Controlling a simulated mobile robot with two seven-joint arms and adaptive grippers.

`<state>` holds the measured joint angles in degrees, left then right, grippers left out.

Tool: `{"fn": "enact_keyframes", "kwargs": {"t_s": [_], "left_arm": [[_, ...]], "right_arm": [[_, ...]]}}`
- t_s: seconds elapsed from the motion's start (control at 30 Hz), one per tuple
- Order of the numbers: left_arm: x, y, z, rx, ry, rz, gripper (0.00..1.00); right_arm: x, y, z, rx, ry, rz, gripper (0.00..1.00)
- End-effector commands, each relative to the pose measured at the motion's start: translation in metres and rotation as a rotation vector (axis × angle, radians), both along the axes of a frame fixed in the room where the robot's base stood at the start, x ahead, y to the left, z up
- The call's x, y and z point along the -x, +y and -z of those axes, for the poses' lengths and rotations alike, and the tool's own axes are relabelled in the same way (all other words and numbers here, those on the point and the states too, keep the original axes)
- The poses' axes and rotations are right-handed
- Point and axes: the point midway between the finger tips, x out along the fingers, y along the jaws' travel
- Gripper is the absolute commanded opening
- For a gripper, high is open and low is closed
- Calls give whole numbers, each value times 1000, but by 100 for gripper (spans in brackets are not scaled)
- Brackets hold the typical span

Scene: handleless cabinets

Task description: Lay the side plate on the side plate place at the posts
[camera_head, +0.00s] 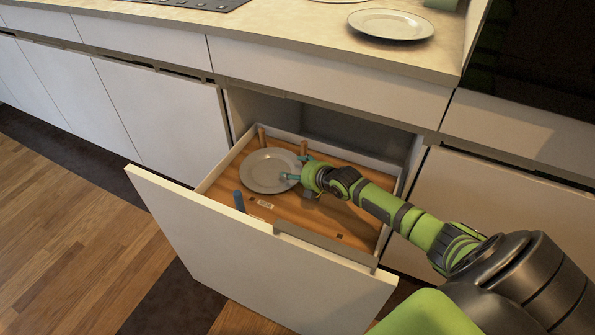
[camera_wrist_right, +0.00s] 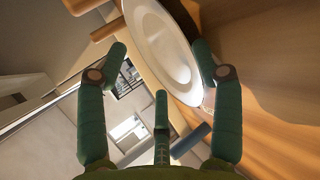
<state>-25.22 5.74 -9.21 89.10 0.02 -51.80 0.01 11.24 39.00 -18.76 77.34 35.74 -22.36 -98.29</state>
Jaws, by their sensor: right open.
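A light grey plate (camera_head: 268,172) lies in the open drawer among the posts, and it also shows in the right wrist view (camera_wrist_right: 158,42). A wooden post (camera_head: 262,136) stands behind it, another wooden post (camera_head: 304,147) at its back right, and a blue post (camera_head: 239,200) at its front left. My right gripper (camera_head: 292,168) is open at the plate's right edge. In the wrist view its fingers (camera_wrist_right: 161,62) are spread on both sides of the plate's rim; I cannot tell whether they touch it. My left gripper is not in view.
Another plate (camera_head: 391,24) lies on the countertop (camera_head: 290,38) above. The drawer front (camera_head: 250,255) stands out into the room, with a grey bracket (camera_head: 325,243) inside it. The drawer floor (camera_head: 345,222) is mostly bare on the right.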

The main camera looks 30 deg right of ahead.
Motion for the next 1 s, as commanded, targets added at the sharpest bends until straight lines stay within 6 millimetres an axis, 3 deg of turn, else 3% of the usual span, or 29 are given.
{"fn": "enact_keyframes", "kwargs": {"t_s": [1.0], "left_arm": [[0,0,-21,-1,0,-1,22]], "right_arm": [[38,-18,0,1,2,0,67]]}}
